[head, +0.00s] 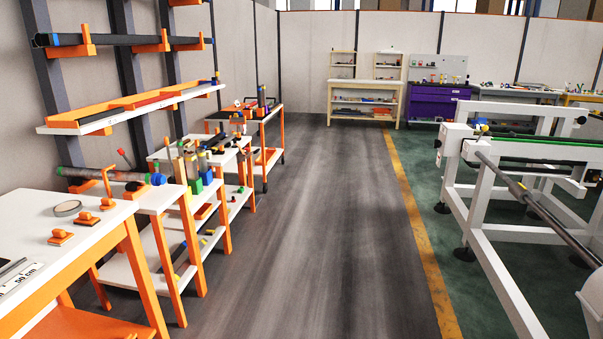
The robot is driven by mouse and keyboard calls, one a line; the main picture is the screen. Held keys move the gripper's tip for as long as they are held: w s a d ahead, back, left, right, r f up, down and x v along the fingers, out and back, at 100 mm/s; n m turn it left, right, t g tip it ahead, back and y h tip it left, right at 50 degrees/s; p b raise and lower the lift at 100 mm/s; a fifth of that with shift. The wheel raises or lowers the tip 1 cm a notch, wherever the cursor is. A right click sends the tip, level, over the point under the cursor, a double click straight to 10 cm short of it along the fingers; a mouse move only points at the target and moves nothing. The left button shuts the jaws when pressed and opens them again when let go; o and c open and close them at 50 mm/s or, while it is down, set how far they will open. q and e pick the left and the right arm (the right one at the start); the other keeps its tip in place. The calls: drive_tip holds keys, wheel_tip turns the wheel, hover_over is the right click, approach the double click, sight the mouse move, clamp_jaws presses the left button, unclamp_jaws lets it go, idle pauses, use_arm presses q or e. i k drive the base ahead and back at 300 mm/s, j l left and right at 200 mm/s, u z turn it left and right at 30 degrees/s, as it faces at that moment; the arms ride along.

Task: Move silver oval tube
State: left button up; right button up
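I cannot tell for sure which thing is the silver oval tube. A grey tube (100,180) with green and blue end parts lies in orange holders at the left tables. A long dark grey bar (540,208) lies along the white machine frame (493,205) on the right. Long dark tubes (115,40) rest on orange brackets high on the left rack. Neither of my grippers shows in the head view.
A white-topped orange table (85,245) at the near left holds orange blocks and a tape roll (67,208). More orange-framed tables stand behind it. The grey floor aisle (300,220) is clear. A purple cabinet (437,103) and shelves stand at the back.

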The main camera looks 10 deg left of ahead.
sight(214, 149)
drive_tip(key=i+j+u, duration=0.15)
drive_tip(key=i, duration=0.45)
drive_tip(key=i+j+u, duration=0.15)
drive_tip(key=i, duration=0.45)
drive_tip(key=i+u, duration=0.15)
drive_tip(key=i, duration=0.5)
drive_tip(key=i+u, duration=0.2)
drive_tip(key=i, duration=0.4)
drive_tip(key=i+l+u, duration=0.15)
drive_tip(key=i, duration=0.45)
drive_tip(key=i+l+u, duration=0.15)
drive_tip(key=i, duration=0.45)
drive_tip(key=i+l, duration=0.3)
